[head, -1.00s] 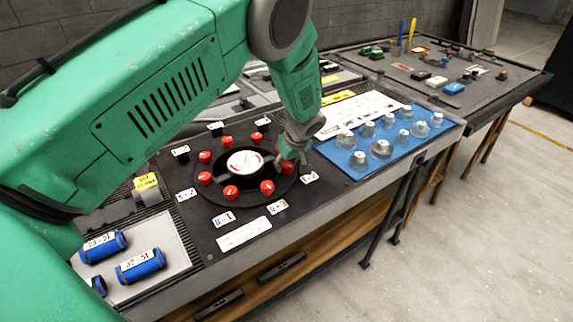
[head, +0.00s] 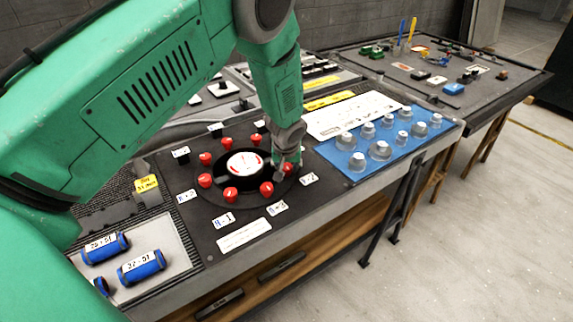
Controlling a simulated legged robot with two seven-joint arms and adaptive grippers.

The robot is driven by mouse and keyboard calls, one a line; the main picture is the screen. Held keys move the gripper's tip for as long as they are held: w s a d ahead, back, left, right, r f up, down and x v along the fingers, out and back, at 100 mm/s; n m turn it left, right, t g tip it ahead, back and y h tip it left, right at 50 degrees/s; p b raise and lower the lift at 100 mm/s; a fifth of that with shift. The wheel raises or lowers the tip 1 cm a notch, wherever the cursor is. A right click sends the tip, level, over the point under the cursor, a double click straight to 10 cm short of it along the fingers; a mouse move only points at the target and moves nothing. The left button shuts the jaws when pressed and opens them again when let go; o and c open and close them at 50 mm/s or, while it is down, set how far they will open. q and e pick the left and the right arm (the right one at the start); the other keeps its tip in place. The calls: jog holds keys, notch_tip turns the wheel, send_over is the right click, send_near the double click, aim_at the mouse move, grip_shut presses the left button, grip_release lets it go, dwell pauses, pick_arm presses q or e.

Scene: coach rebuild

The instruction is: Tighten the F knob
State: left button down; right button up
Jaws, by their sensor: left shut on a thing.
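A round black dial plate lies on the dark panel (head: 170,225), with a white gauge (head: 244,164) at its middle and several red knobs (head: 230,194) in a ring around it. White label cards (head: 277,208) stand outside the ring; their print is too small to read surely, so I cannot tell which knob is F. My left gripper (head: 282,168) reaches down from above onto the knob at the right of the ring. It is shut on that red knob (head: 288,170), which is mostly hidden by the fingers. My right gripper is not in view.
A blue mat (head: 345,168) with several grey knobs lies right of the ring. Blue labelled cylinders (head: 141,266) lie on a tray at the lower left. A second table (head: 400,80) with small parts stands behind right. My green arm covers the upper left.

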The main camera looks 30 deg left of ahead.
pick_arm(q)
jog(key=m+h+p, duration=0.1)
jog(key=m, duration=0.2)
jog(key=shift+s+r+m+t, duration=0.1)
jog(key=shift+m+t, duration=0.2)
jog(key=shift+m, duration=0.1)
jog(key=m+h, duration=0.1)
jog(key=m, duration=0.1)
jog(key=shift+m+h+p, duration=0.3)
jog(key=shift+p, duration=0.1)
jog(key=c, duration=2.3)
grip_release()
jog(key=shift+m+h, duration=0.4)
jog(key=shift+m, duration=0.8)
jog(key=shift+a+m+h, duration=0.1)
jog(key=shift+m+h, duration=0.2)
jog(key=shift+m, duration=0.6)
jog(key=shift+r, duration=0.1)
jog(key=o, duration=1)
jog(key=shift+o, duration=0.6)
jog(key=shift+a, duration=0.1)
